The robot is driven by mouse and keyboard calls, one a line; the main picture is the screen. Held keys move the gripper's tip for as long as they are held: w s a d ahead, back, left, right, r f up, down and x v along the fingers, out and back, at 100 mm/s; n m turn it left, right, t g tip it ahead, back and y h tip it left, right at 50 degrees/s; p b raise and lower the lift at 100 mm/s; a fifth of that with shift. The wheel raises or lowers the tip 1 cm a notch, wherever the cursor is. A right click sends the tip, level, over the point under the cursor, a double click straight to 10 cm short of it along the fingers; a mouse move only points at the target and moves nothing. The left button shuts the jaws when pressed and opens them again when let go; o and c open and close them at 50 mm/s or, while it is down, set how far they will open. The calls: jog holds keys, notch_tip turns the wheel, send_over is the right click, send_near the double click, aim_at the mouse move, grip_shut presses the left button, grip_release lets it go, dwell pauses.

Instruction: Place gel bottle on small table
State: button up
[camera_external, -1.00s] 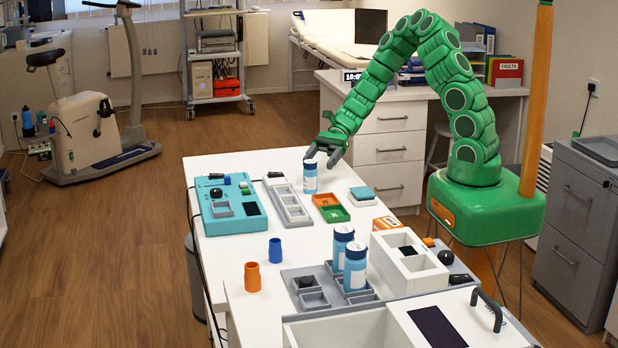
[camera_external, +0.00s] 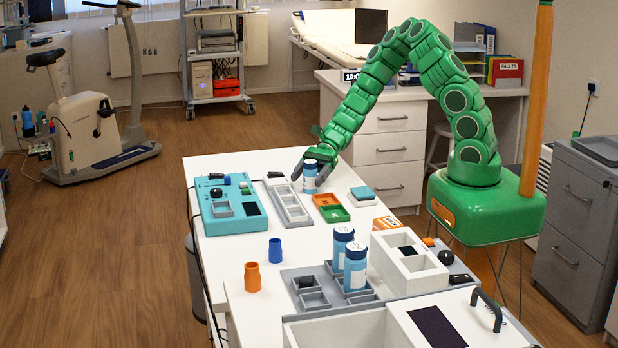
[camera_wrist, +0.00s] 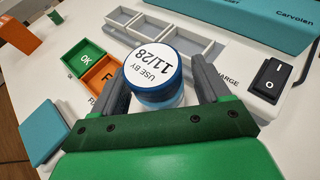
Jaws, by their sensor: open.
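A gel bottle (camera_external: 309,177), blue with a white label, stands upright on the white table (camera_external: 232,262) beside a long grey tray. In the wrist view the bottle's round cap (camera_wrist: 154,72) reads "USE BY 11/28". My gripper (camera_external: 311,176) is low around this bottle, with its grey fingers (camera_wrist: 160,80) on either side of the cap. The fingers are open, and whether either touches the bottle cannot be told. Two similar blue bottles, a front one (camera_external: 355,268) and a back one (camera_external: 342,246), stand in a grey compartment tray farther forward.
The grey tray (camera_external: 288,203) and teal device (camera_external: 232,206) lie left of the bottle. Orange (camera_external: 326,199) and green trays (camera_external: 335,214) lie just right of it. Blue (camera_external: 275,251) and orange cups (camera_external: 252,277) stand in front, with bare table around them. A white box (camera_external: 408,264) stands at right.

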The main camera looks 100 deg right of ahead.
jog(key=shift+w+a+f, duration=0.15)
jog(key=shift+w+a, duration=0.1)
jog(key=c, duration=1.2)
jog(key=shift+r, duration=5)
jog(key=shift+w, duration=0.1)
jog(key=w+a+r+m+t+h, duration=0.25)
jog(key=w+a+r, duration=0.25)
jog(key=w+r, duration=0.45)
jog(key=w+a+r+m+t+h, duration=0.1)
jog(key=w+a+r+m+h, duration=0.35)
jog(key=w, duration=0.85)
jog(key=shift+n+y, duration=0.7)
jog(key=shift+y, duration=0.1)
jog(key=a+r, duration=0.1)
jog(key=a, duration=0.1)
jog(key=a+r, duration=0.1)
jog(key=a, duration=0.5)
jog(key=shift+r, duration=0.4)
